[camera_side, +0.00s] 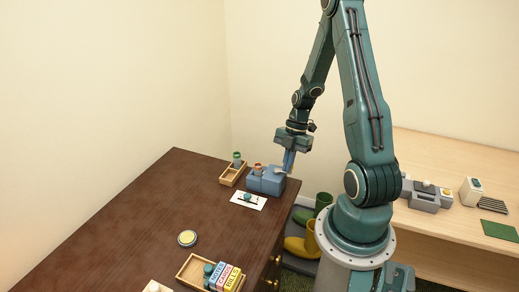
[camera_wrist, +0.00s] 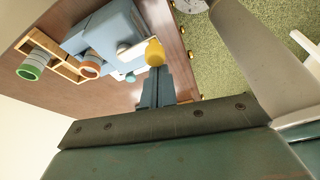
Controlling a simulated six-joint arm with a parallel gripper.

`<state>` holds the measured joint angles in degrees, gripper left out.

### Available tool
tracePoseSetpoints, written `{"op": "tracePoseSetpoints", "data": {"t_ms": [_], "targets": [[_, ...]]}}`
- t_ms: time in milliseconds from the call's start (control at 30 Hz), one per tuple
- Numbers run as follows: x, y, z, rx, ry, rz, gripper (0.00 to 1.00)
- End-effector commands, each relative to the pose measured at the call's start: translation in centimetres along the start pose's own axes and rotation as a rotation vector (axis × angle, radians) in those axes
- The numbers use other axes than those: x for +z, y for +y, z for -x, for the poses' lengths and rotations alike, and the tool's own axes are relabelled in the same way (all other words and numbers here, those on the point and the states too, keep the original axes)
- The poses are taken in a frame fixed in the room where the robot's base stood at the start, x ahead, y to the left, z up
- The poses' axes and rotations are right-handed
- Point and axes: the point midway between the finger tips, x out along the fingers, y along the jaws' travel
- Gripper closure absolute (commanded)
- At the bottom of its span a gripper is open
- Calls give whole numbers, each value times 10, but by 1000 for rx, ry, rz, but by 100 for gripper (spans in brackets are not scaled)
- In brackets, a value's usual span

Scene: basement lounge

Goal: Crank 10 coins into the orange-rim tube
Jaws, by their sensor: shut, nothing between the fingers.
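The blue coin machine (camera_side: 266,180) sits near the right edge of the dark table; it also shows in the wrist view (camera_wrist: 108,32). The orange-rim tube (camera_side: 258,169) stands against its left part, and its orange rim (camera_wrist: 89,70) shows in the wrist view. A pale crank arm (camera_wrist: 132,49) with a yellow knob (camera_wrist: 155,52) sticks out from the machine's side. My gripper (camera_side: 288,165) is shut and empty, pointing down beside the machine. In the wrist view its fingertips (camera_wrist: 154,72) are right by the knob; I cannot tell whether they touch it. The coins inside are not visible.
A white card (camera_side: 240,202) lies in front. The table's left half is clear.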

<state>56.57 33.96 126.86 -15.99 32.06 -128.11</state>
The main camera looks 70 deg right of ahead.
Motion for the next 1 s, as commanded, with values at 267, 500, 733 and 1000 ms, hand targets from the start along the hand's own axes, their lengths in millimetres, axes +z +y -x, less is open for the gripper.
{"op": "tracePoseSetpoints", "data": {"t_ms": [267, 500, 733, 1000], "targets": [[0, 0, 0, 0, 0, 0, 100], [1, 0, 0, -8, 0, 20, 100], [2, 0, 1, -19, 0, 51, 100], [4, 0, 1, -30, 0, 83, 100]]}}
